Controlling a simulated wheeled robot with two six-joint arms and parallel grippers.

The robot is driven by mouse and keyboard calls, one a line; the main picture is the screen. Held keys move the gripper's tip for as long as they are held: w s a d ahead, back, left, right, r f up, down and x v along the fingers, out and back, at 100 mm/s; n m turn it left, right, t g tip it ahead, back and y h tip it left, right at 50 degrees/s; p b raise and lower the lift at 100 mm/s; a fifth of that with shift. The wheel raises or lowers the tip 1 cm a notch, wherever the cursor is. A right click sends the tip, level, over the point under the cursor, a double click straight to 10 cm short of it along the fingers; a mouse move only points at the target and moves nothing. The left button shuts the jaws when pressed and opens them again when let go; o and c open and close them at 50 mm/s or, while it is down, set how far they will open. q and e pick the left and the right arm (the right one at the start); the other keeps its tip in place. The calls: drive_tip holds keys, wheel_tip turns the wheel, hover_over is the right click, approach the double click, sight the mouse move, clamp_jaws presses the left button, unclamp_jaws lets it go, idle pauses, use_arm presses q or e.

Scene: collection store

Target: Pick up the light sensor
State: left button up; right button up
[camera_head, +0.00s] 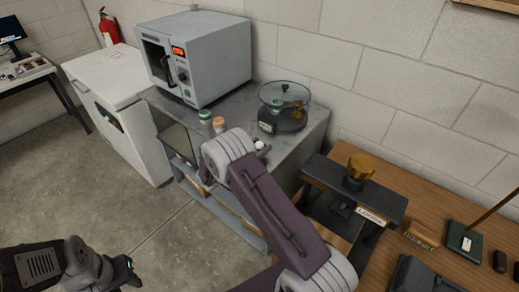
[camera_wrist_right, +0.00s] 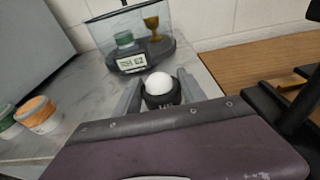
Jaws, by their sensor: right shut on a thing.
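The light sensor is a small white dome on a black round base; in the right wrist view the light sensor (camera_wrist_right: 159,84) sits between the two grey fingers of my right gripper (camera_wrist_right: 159,92). In the head view only its white dome (camera_head: 259,145) shows, just past the end of my right arm, above the grey counter. My right gripper (camera_head: 262,149) is shut on it; the arm hides most of the fingers there. I cannot tell whether the base still touches the counter. My left arm's end (camera_head: 126,271) is at the lower left, and its fingers are not clear.
A glass-covered device with a display (camera_head: 283,118) stands behind on the grey counter (camera_wrist_right: 85,100). Two small jars, green-lidded (camera_head: 205,116) and orange-lidded (camera_head: 219,125), stand left of the sensor. An oven (camera_head: 215,60) is behind them. A black stand (camera_head: 355,190) holds an amber cup.

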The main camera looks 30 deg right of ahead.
sight(261, 143)
drive_tip(key=r, duration=0.3)
drive_tip(key=shift+s+d+r, duration=0.1)
drive_tip(key=shift+s+d, duration=0.05)
drive_tip(key=shift+s, duration=0.05)
drive_tip(key=s+d+r, duration=0.6)
drive_tip(key=s, duration=0.3)
drive_tip(key=shift+d+r+b, duration=0.25)
drive_tip(key=shift+d+b, duration=0.1)
